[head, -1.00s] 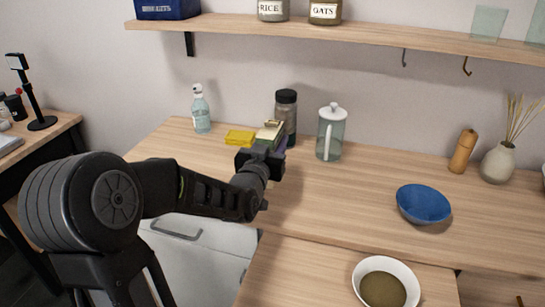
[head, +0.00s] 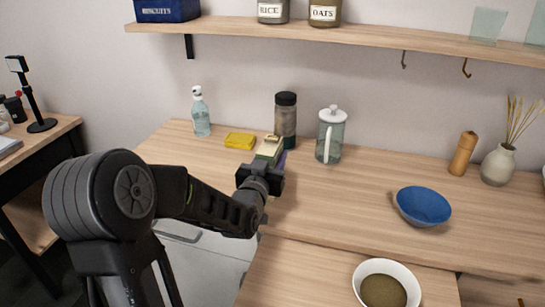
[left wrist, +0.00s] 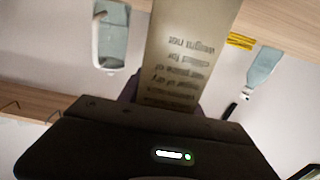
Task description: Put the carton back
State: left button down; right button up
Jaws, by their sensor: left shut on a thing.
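The carton (head: 270,147) is a small cream-topped box with a purple side, mostly hidden by my gripper in the head view. My left gripper (head: 264,170) is shut on it and holds it over the left part of the counter, in front of the dark-lidded jar. In the left wrist view the carton (left wrist: 185,50) shows a beige face with printed text, rising from the gripper body. Whether the carton touches the counter is unclear. My right gripper is not in view.
A blue bowl (head: 423,206) sits to the right. A wall shelf (head: 370,36) holds a biscuit tin (head: 167,10) and jars; its middle is clear.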

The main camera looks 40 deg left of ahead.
pick_arm(q)
jog(key=c, duration=0.8)
grip_release()
jog(key=shift+s, duration=0.3)
jog(key=b+v, duration=1)
jog(key=shift+d+f, duration=0.15)
jog(key=shift+s+d+b, duration=0.2)
jog(key=shift+s+b, duration=0.45)
jog(key=shift+b, duration=0.1)
jog(key=shift+r, duration=0.25)
